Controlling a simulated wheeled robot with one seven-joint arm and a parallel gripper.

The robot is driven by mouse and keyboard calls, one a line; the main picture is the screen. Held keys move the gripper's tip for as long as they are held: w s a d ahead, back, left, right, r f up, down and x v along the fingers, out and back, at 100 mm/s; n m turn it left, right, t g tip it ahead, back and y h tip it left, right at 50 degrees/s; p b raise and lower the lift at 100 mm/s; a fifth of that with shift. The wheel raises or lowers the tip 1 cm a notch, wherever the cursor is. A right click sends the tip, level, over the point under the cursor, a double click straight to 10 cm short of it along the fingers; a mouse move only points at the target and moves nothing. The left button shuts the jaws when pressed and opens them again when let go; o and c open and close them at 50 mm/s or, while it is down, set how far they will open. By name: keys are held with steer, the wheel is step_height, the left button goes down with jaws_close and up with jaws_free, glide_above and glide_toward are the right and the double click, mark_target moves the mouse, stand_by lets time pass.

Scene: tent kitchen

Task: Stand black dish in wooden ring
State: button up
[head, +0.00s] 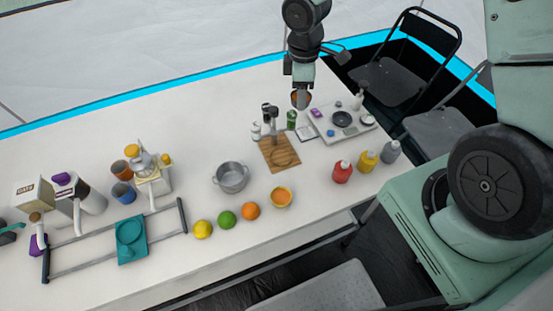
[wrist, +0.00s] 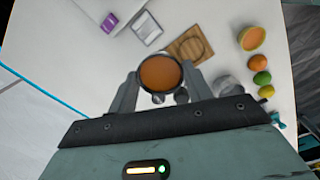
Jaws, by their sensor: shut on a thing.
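I cannot tell if the ring is raised.
A dark-topped fixture (head: 268,110) and a green can (head: 292,118) stand behind the board. A metal pot (head: 231,177) and orange bowl (head: 281,197) stand in front. Red, yellow and grey bottles (head: 367,161) stand near the right edge.

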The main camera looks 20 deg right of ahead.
steer(key=s+a+r+n+b, duration=0.2)
steer(key=a+n, duration=0.1)
steer(key=n, duration=0.9)
steer(key=s+a+r+n+b, duration=0.15)
steer(key=a+n, duration=0.25)
steer(key=n, duration=0.7)
steer(key=shift+t+y, duration=0.3)
steer(key=shift+t, duration=0.1)
steer(key=f+b, duration=0.2)
steer(key=f, duration=0.4)
steer(key=f+b, duration=0.1)
steer(key=f, duration=0.5)
steer(key=f+b, duration=0.2)
steer(key=f, duration=0.4)
steer(key=shift+s+b, duration=0.3)
steer(key=shift+s, duration=0.1)
steer(key=shift+f, duration=0.15)
steer(key=o, duration=1.1)
